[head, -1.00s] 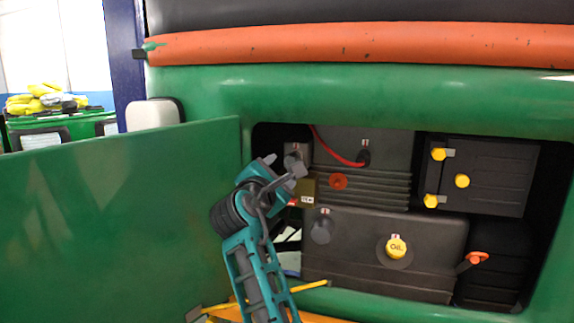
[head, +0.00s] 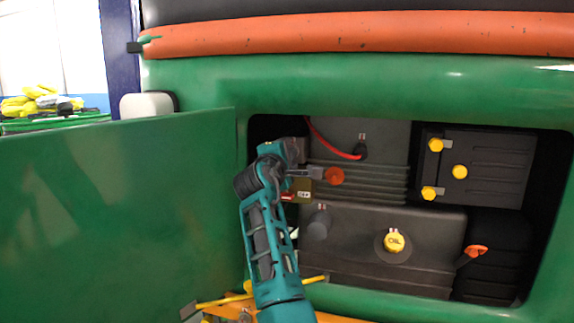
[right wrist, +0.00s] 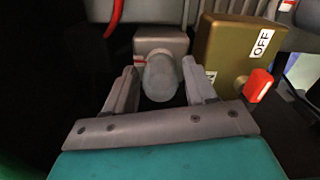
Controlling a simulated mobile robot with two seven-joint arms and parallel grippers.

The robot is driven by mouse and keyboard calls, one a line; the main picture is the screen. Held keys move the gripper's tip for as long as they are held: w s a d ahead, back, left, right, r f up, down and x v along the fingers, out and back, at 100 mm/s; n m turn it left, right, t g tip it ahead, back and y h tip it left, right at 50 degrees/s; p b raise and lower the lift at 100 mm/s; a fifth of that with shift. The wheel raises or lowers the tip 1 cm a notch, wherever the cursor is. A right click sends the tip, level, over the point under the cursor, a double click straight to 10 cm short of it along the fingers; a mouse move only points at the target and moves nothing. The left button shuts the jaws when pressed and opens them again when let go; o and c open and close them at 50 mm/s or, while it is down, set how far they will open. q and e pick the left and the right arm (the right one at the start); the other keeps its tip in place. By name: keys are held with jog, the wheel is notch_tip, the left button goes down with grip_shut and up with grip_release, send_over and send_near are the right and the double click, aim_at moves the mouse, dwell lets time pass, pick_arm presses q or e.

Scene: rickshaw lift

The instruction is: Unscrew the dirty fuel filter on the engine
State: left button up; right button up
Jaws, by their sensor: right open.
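The fuel filter looks to be the grey rounded cylinder (right wrist: 160,78) in the right wrist view, attached to a grey block (right wrist: 160,42) with a red and white mark. My right gripper (right wrist: 159,70) is open, with one finger on either side of the cylinder. A small gap shows at the left finger; I cannot tell whether the right finger touches it. In the head view my right gripper (head: 312,173) reaches into the left part of the engine bay, and my arm hides the filter there. My left gripper is not in view.
A brown box (right wrist: 225,50) marked OFF with a red switch (right wrist: 258,86) sits close right of the fingers. The engine (head: 380,265) has a yellow oil cap (head: 395,242) and an orange cap (head: 333,176). The open green door (head: 120,220) stands left of my arm.

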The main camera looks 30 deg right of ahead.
jog(key=m+b, duration=0.2)
jog(key=m, duration=0.1)
jog(key=m+b, duration=0.1)
jog(key=m, duration=0.1)
jog(key=shift+f, duration=0.3)
jog(key=shift+r+m+b, duration=0.1)
jog(key=shift+m+b, duration=0.55)
jog(key=shift+m, duration=0.45)
jog(key=shift+r+m, duration=0.1)
jog(key=shift+m, duration=0.3)
jog(key=shift+r+m, duration=0.1)
jog(key=shift+m, duration=0.2)
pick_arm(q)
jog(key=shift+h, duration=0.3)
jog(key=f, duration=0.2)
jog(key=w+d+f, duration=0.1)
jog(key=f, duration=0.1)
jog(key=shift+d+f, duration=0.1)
pick_arm(e)
jog(key=shift+c, duration=0.2)
